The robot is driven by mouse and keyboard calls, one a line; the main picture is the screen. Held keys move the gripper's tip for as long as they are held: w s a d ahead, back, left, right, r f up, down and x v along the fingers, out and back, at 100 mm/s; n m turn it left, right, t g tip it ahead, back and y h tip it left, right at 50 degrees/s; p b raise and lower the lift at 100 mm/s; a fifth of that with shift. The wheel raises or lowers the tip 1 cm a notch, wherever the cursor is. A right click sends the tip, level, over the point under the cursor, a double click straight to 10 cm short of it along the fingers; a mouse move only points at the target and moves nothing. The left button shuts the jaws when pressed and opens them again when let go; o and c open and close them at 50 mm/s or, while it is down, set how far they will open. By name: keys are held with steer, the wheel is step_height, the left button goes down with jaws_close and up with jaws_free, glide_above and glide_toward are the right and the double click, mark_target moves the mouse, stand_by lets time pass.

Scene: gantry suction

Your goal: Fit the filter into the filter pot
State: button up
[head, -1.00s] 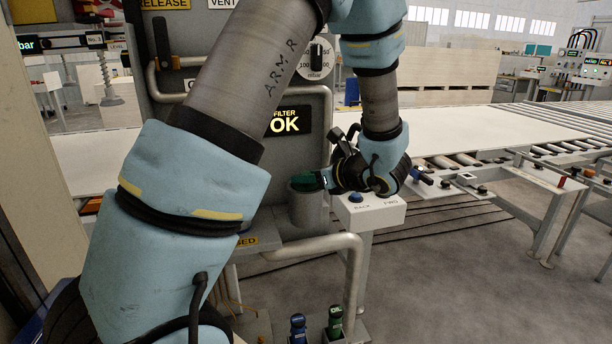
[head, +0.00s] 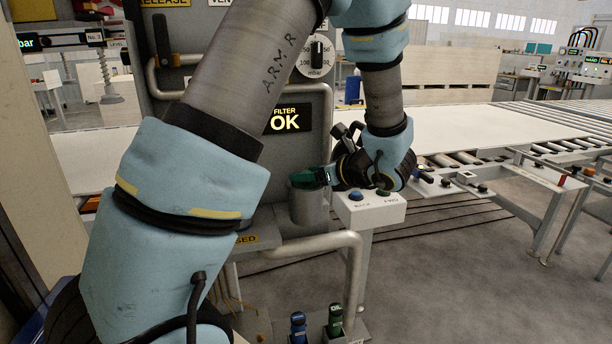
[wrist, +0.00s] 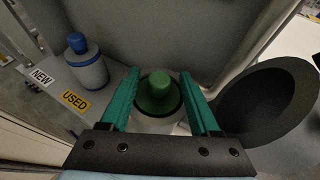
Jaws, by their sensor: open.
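The filter with a green knob (wrist: 158,92) stands upright between my fingers in the wrist view, a dark ring around the knob's base. It appears to sit in the filter pot (head: 307,210), a grey cylinder on the machine's front in the head view; how deep it sits is hidden. My gripper (head: 303,179) is at the pot's mouth. Its green fingers (wrist: 159,76) are open, one on each side of the knob, with small gaps. A lit sign (head: 286,120) reads "FILTER OK".
A blue-topped filter (wrist: 88,62) stands on a shelf by the "NEW" and "USED" labels. A dark, round, hollow part (wrist: 268,105), perhaps a lid, is close right of my fingers. A grey pipe (head: 325,243) bends below the pot. A button box (head: 370,210) stands to the right.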

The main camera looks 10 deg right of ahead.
steer(key=b+v, duration=0.2)
steer(key=v, duration=0.9)
steer(key=s+a+f+n+g+h, duration=0.2)
steer(key=a+f+n+g+h, duration=0.2)
steer(key=a+n, duration=0.7)
steer(key=s+a+f+n+g+h, duration=0.3)
steer(key=a+f+n+g, duration=0.2)
steer(key=a+n, duration=0.6)
steer(key=f+n, duration=0.1)
steer(key=n, duration=0.5)
steer(key=shift+a+f+g+h, duration=0.2)
steer(key=shift+a+g+h, duration=0.1)
steer(key=shift+a+h, duration=0.1)
steer(key=shift+c, duration=0.4)
